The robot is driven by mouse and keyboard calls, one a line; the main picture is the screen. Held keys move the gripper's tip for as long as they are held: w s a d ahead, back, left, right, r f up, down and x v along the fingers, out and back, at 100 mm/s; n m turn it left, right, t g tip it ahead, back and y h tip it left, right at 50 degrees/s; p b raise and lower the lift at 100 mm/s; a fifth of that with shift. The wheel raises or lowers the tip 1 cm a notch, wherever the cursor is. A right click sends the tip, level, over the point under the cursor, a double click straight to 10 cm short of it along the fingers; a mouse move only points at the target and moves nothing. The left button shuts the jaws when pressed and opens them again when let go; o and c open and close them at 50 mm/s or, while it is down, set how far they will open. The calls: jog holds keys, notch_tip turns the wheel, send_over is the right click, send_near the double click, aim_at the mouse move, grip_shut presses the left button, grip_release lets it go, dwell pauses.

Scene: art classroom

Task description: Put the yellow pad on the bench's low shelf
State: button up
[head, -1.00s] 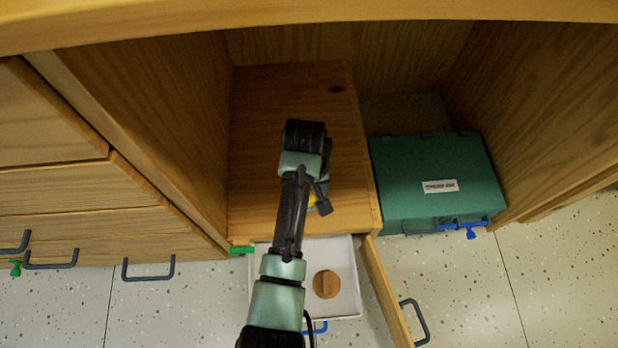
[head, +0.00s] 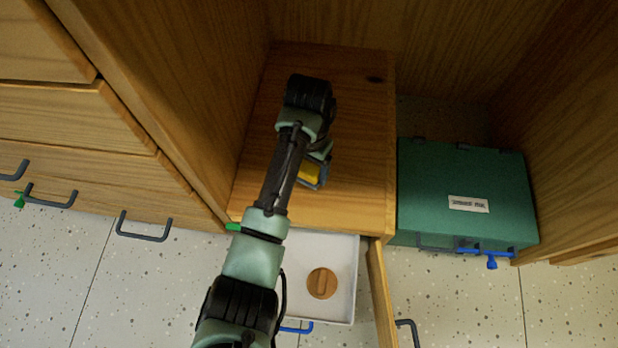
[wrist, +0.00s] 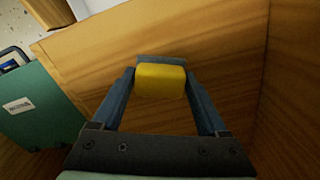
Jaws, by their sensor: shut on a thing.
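The yellow pad (head: 311,174) is held in my gripper (head: 318,176), over the wooden low shelf (head: 352,120) inside the bench. In the wrist view the pad (wrist: 160,80) is a small yellow block between the blue-grey fingers near their tips (wrist: 160,72). The shelf's wood (wrist: 110,60) shows behind and around it. My arm covers part of the pad and the shelf's left middle in the head view. I cannot tell how far the pad is above the shelf, or whether it touches it.
A teal case (head: 465,170) stands right of the shelf. An open drawer (head: 340,300) with a round wooden piece (head: 321,283) is below the shelf front. The bench's side wall (head: 170,90) rises close on the left. The shelf's right part is bare.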

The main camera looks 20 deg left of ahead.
aim_at(309, 178)
notch_tip(309, 178, down, 4)
jog(key=b, duration=0.3)
jog(key=shift+f, duration=0.15)
jog(key=o, duration=1.3)
jog(key=shift+c, duration=0.2)
notch_tip(309, 178, up, 12)
jog(key=p, duration=1)
jog(key=shift+r, duration=0.2)
